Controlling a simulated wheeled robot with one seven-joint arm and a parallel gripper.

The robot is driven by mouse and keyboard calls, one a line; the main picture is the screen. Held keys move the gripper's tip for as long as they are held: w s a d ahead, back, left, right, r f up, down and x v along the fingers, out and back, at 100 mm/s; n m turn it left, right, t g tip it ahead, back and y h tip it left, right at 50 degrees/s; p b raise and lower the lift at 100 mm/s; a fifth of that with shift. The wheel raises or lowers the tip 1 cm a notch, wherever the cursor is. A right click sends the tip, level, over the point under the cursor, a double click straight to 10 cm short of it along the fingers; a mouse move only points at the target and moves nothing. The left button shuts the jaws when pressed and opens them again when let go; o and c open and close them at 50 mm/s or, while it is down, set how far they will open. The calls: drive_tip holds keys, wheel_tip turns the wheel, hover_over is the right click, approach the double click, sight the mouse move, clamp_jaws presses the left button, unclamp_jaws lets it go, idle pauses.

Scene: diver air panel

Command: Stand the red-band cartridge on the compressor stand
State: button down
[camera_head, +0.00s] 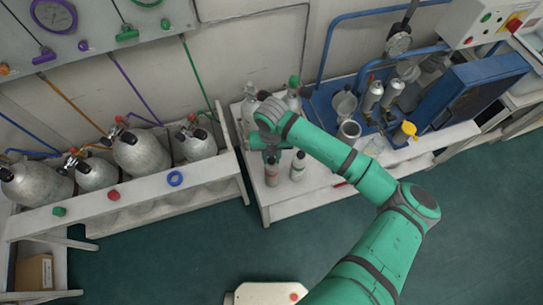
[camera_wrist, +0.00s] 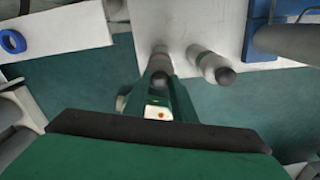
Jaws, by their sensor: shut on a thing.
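My gripper (camera_head: 270,157) is above the front of the white bench, shut on a grey cartridge with a reddish band (camera_head: 271,174). In the wrist view the cartridge (camera_wrist: 160,62) is between the fingers of my gripper (camera_wrist: 160,85), its far end over the white bench top. I cannot tell whether its base touches the bench. A second grey cartridge (camera_head: 298,167) with a dark top stands just right of it, apart; it also shows in the wrist view (camera_wrist: 212,68). A blue stand (camera_head: 322,108) at the back right, likely the compressor stand, holds metal canisters (camera_head: 373,96).
The white bench (camera_head: 310,206) has more bottles at the back, one with a green cap (camera_head: 293,97). A yellow-topped item (camera_head: 405,131) is at the right. A rack of large grey cylinders (camera_head: 140,152) stands left, with a blue ring (camera_head: 175,178) on its ledge.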

drive_tip(key=c, duration=1.5)
unclamp_jaws()
